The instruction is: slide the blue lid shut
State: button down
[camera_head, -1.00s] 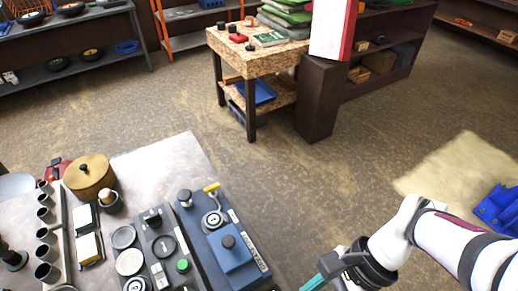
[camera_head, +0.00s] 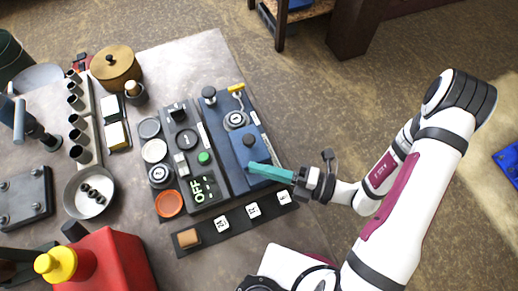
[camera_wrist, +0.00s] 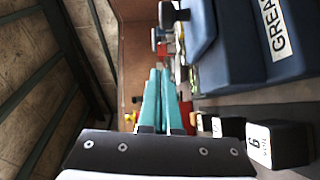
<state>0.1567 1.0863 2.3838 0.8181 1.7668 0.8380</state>
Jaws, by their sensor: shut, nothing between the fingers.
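The blue lid (camera_head: 244,153), with a black knob, sits on a blue unit (camera_head: 225,135) at the right of the panel group in the head view. Part of the unit behind the lid is uncovered, showing a round dial (camera_head: 236,119). My gripper (camera_head: 252,168) has teal fingers, shut and empty, at the near part of the lid in the head view. I cannot tell whether they touch it. In the wrist view the fingers (camera_wrist: 160,85) are left of the blue unit (camera_wrist: 245,50), whose side label is partly cut off.
A grey panel with switches (camera_head: 190,150) is left of the blue unit. A red can (camera_head: 108,265) stands at the front left. A yellow-handled key (camera_head: 236,88) is behind the lid.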

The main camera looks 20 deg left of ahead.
aim_at(246, 130)
jog(key=shift+w+a+f, duration=0.15)
jog(key=shift+w+a, duration=0.4)
jog(key=shift+w, duration=0.4)
jog(key=shift+w+a+f, duration=0.15)
jog(key=shift+w+a, duration=0.4)
jog(key=shift+w, duration=0.35)
jog(key=w+a, duration=0.6)
